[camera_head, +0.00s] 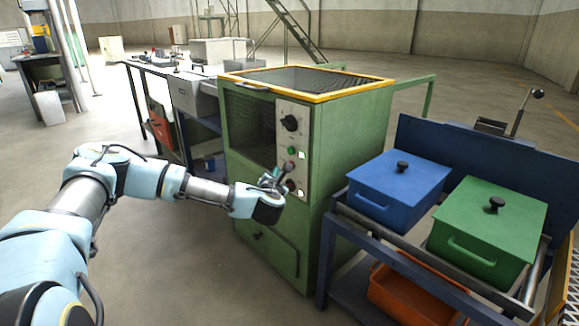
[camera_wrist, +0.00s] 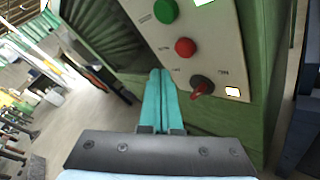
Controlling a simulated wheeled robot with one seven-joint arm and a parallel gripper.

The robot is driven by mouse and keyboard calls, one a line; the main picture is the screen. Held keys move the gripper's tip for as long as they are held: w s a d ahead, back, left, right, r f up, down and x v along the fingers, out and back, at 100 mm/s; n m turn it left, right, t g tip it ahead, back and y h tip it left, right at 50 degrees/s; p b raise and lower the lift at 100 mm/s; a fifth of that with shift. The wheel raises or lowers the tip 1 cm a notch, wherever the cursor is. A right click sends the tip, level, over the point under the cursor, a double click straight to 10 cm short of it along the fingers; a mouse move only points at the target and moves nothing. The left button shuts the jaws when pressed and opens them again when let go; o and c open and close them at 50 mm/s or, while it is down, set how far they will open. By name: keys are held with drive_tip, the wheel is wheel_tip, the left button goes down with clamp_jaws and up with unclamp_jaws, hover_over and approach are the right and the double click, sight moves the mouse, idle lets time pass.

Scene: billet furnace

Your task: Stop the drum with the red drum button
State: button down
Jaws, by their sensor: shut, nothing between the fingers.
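The green drum cabinet (camera_head: 345,150) stands in the middle of the head view, with a pale control panel (camera_head: 293,110) on its front. In the wrist view the round red button (camera_wrist: 185,47) sits on the panel below a green button (camera_wrist: 166,10) and above a red-tipped lever switch (camera_wrist: 201,85). My gripper (camera_wrist: 160,75) is shut and empty, its teal fingers pointing toward the panel, just left of and below the red button in the picture. I cannot tell if the tips touch the panel. In the head view my gripper (camera_head: 277,173) covers the red button's area.
The panel also has a black knob (camera_head: 290,123) and lit white squares. A blue lidded box (camera_head: 400,185) and a green lidded box (camera_head: 490,230) sit on a rack to the right. A workbench (camera_head: 190,95) stands behind left. The floor in front of the cabinet is clear.

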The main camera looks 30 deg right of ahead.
drive_tip(key=shift+s+a, duration=0.15)
drive_tip(key=shift+a, duration=0.5)
drive_tip(key=shift+s+a, duration=0.15)
drive_tip(key=shift+a, duration=0.5)
drive_tip(key=shift+d, duration=0.1)
